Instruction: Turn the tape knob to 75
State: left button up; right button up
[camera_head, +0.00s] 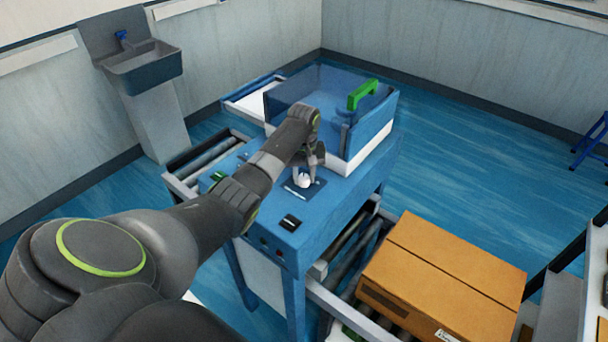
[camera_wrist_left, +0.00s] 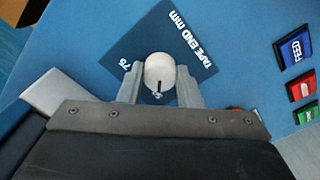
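The tape knob (camera_head: 302,181) is a round white knob on a dark blue plate on top of the blue machine. In the left wrist view the knob (camera_wrist_left: 160,70) has a short black mark on the side facing my gripper. The dark plate (camera_wrist_left: 150,35) reads "TAPE END MM", with "75" at its left corner, away from where the mark points. My left gripper (camera_wrist_left: 160,82) has one finger on each side of the knob, close against it, and looks shut on it. My right gripper is not in view.
Blue, green and red labelled switches (camera_wrist_left: 300,70) sit right of the knob in the wrist view. A clear blue cover with a green handle (camera_head: 362,93) stands behind the knob. A cardboard box (camera_head: 440,285) lies on rollers at the right. A sink (camera_head: 145,68) stands far left.

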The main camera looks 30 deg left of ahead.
pick_arm(q)
jog(key=shift+c, duration=1.4)
jog(key=shift+r+m+p, duration=0.2)
jog(key=shift+m+p, duration=1)
jog(key=shift+m, duration=0.4)
jog(key=m+p, duration=0.1)
jog(key=m, duration=0.1)
jog(key=shift+m, duration=0.4)
jog(key=m+p, duration=0.1)
jog(key=m, duration=0.2)
jog(key=m+p, duration=0.1)
jog(key=m, duration=0.3)
jog(key=shift+w+f, duration=0.1)
jog(key=m, duration=0.5)
